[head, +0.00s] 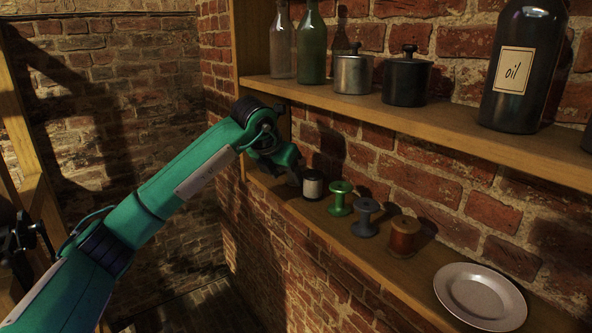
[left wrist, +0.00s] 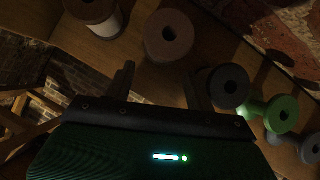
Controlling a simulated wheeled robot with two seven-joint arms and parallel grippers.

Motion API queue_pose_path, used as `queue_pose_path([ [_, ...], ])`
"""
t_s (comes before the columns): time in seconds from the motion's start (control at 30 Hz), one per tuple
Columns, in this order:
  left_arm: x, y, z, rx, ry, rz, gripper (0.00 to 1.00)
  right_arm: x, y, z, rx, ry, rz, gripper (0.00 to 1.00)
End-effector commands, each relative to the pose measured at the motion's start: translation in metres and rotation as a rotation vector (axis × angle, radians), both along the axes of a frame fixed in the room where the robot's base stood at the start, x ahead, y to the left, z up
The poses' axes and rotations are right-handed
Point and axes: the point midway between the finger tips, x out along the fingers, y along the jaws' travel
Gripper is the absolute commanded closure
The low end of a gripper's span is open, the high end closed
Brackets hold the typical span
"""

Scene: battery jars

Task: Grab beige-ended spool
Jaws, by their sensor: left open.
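My left gripper (head: 288,172) is over the far end of the lower shelf, open and empty. In the left wrist view its two fingers (left wrist: 158,82) are apart, with a spool with a dull beige-pink end (left wrist: 153,38) ahead of the gap between them. Another spool with a brownish-beige end (left wrist: 88,10) and pale winding is at the top left, cut by the frame. In this dim light I cannot tell which is the beige-ended one. Neither shows clearly in the head view, where my gripper covers that end. My right gripper is not in view.
A black-ended spool (head: 313,186), a green spool (head: 340,198), a grey spool (head: 366,217) and a brown spool (head: 403,238) line the lower shelf. A plate (head: 480,296) lies nearer. The upper shelf (head: 430,112) overhangs, with bottles and pots. A brick wall stands behind.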

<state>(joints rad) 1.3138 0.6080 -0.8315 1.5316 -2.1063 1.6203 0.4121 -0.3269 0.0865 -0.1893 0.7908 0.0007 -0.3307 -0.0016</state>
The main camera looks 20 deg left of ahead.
Motion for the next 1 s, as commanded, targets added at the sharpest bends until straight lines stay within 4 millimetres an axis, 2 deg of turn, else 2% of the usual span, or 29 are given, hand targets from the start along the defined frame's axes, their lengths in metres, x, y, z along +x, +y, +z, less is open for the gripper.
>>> queue_pose_path([
  [0.33,0.043,-0.013,0.002,-0.002,0.000,-0.001,0.45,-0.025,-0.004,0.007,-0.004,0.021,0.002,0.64],
  [0.47,0.047,-0.013,-0.008,-0.001,0.001,-0.001,0.45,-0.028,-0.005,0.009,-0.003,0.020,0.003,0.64],
  [0.7,0.048,-0.014,-0.010,-0.001,0.000,-0.001,0.45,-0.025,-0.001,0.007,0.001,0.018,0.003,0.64],
  [0.87,0.047,-0.013,-0.010,-0.001,0.000,-0.001,0.76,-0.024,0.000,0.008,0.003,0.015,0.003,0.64],
  [1.0,0.047,-0.013,-0.010,-0.001,0.000,-0.001,0.78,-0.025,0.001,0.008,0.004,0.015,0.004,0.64],
])
